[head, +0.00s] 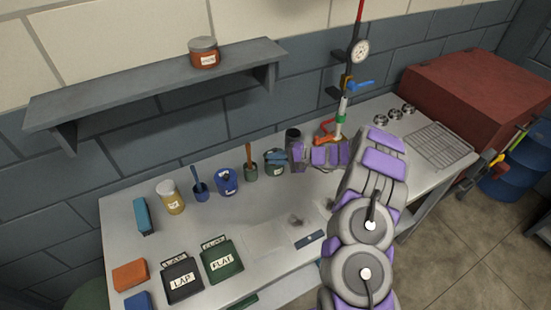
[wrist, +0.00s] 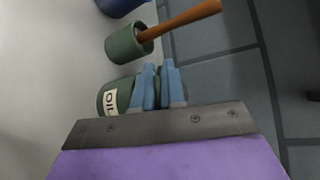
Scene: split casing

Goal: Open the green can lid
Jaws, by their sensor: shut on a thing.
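The green can (head: 274,170) stands upright on the bench near the wall, to the right of a small green pot. Its white label reads OIL, and the can (wrist: 109,98) also shows left of my fingers in the wrist view. My gripper (head: 276,156) reaches in from the right at the can's top, and its blue fingers (wrist: 159,72) are close together there. They are shut on the lid, which is mostly hidden behind them. I cannot tell whether the lid is still seated.
A green pot (head: 251,172) with a wooden-handled brush stands close left of the can; a blue can (head: 227,181) is farther left. A dark cylinder (head: 293,136) stands behind my wrist.

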